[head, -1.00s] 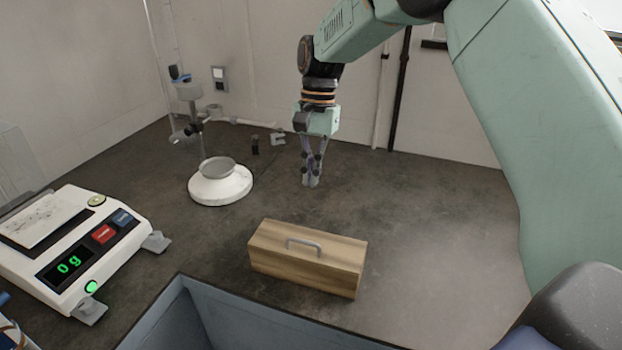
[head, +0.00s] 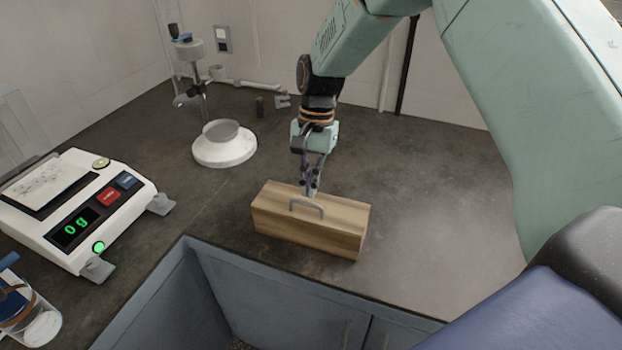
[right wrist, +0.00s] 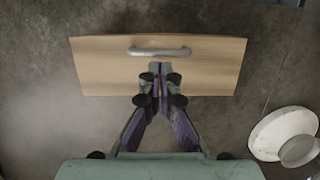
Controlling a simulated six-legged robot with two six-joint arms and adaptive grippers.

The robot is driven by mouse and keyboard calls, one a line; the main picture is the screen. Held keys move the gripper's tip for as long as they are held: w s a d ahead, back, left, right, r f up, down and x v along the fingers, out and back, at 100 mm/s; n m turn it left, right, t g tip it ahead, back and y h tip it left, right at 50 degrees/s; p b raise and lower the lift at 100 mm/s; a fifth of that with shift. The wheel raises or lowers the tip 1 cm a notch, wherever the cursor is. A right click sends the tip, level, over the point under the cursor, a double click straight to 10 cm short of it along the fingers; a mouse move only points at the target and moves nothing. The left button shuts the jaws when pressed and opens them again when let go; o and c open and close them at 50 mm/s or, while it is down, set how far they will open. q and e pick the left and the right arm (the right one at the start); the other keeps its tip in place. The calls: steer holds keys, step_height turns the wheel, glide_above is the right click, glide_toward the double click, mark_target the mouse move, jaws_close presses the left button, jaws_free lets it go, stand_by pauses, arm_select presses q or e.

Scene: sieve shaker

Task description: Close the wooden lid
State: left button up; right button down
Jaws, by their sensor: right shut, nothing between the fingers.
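The wooden box (head: 300,228) stands on the dark worktop in the middle of the head view. Its wooden lid (head: 335,207) lies flat on top, with a grey bar handle (head: 307,207) on it. No gap under the lid shows. My right gripper (head: 311,192) is shut and empty, pointing down at the far edge of the lid, behind the handle. In the right wrist view, the fingertips (right wrist: 159,66) appear over the lid (right wrist: 210,65), close to the handle (right wrist: 160,52). I cannot tell whether they touch the lid. My left gripper is not in view.
A white scale (head: 75,215) reading 0 g sits at the left. A white round base with a grey dish (head: 222,147) stands behind the box, beside a stand (head: 195,75). A glass beaker (head: 35,325) is at the lower left. Worktop right of the box is clear.

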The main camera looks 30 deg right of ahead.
steer(key=shift+a, duration=0.1)
steer(key=shift+a, duration=0.15)
steer(key=shift+s+a, duration=0.1)
steer(key=shift+s, duration=0.1)
steer(key=shift+s+a+f+p, duration=0.15)
steer(key=shift+s+p, duration=0.15)
steer(key=shift+p, duration=0.45)
steer(key=shift+f, duration=0.2)
steer(key=shift+a, duration=0.1)
steer(key=shift+s, duration=0.1)
